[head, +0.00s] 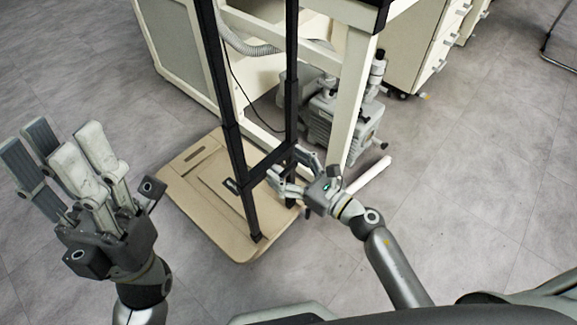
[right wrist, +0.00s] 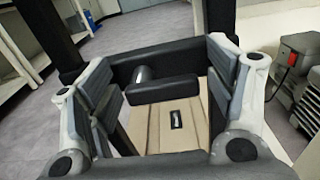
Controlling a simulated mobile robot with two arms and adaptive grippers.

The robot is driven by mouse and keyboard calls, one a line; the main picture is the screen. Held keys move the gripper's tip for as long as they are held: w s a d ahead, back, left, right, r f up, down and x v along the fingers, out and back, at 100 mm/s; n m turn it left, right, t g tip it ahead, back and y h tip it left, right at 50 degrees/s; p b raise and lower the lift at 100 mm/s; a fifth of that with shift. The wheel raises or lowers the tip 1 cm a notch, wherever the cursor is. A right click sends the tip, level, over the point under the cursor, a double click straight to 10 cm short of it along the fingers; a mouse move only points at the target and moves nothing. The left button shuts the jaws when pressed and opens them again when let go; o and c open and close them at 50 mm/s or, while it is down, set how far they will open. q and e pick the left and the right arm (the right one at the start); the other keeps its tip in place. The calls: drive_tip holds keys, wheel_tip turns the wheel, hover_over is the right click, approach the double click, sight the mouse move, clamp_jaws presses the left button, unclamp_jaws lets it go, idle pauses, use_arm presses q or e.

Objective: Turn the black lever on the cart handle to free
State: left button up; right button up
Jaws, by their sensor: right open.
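The cart has a tall black handle frame (head: 243,185) standing on a tan platform (head: 190,195); the platform also shows in the right wrist view (right wrist: 178,130). My right gripper (head: 283,172) is at the frame's lower crossbar in the head view. In the right wrist view my right gripper (right wrist: 165,85) is open, its finger pairs at left and right. The black lever (right wrist: 165,89), a flat bar on a short round pivot, lies roughly level between them, in front of the crossbar (right wrist: 195,57). The fingers appear apart from it. My left gripper (head: 62,145) is open, empty, and away from the cart.
A beige cabinet (head: 180,45) and a white stand leg (head: 352,100) are behind the cart. A grey pump (head: 335,125) sits on the floor right of the handle. Drawers (head: 425,50) stand at the back right.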

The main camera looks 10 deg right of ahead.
drive_tip(key=c, duration=1)
drive_tip(key=shift+c, duration=0.2)
